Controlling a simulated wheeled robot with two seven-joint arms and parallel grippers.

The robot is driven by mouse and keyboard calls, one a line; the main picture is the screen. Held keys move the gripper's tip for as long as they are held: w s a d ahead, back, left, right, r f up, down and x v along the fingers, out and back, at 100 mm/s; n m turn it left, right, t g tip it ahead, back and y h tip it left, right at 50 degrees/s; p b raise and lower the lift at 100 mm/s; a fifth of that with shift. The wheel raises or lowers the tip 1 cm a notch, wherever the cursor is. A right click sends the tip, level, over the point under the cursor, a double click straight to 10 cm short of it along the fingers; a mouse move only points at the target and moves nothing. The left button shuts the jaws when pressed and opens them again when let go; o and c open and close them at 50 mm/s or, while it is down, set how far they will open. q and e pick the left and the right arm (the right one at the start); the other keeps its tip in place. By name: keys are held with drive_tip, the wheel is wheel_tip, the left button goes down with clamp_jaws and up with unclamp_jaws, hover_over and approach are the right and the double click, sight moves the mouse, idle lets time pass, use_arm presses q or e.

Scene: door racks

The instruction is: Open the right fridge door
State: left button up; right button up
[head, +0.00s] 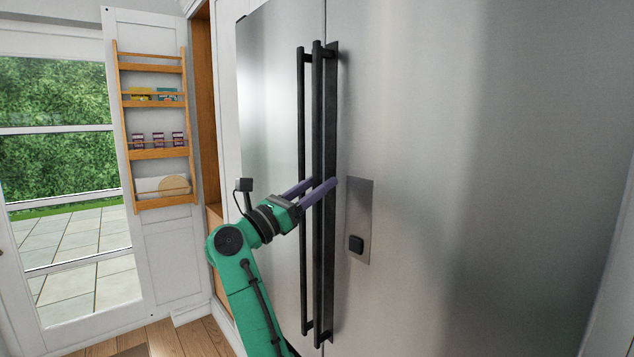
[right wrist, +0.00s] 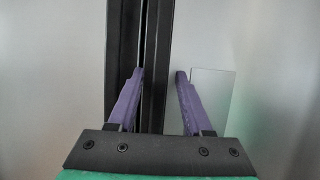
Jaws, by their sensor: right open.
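The right fridge door (head: 480,150) is a large brushed-steel panel that appears shut. Its long black vertical handle (head: 318,110) stands beside the left door's similar handle (head: 302,120). My right gripper (head: 324,181), with purple fingers, is open at about the handle's mid-height. In the right wrist view, the right handle (right wrist: 158,50) shows between the spread fingers of my gripper (right wrist: 160,74). The left finger lies by the gap between the two handles, and the right finger is to the right of the right handle. Contact cannot be told. My left gripper is not in view.
A steel dispenser plate (head: 361,205) with a black button sits on the right door. The left fridge door (head: 270,90) appears shut. At left, an open white door carries a wooden rack (head: 153,148) with small packages. A glass door (head: 65,180) stands beyond.

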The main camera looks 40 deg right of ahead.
clamp_jaws()
idle(1.3)
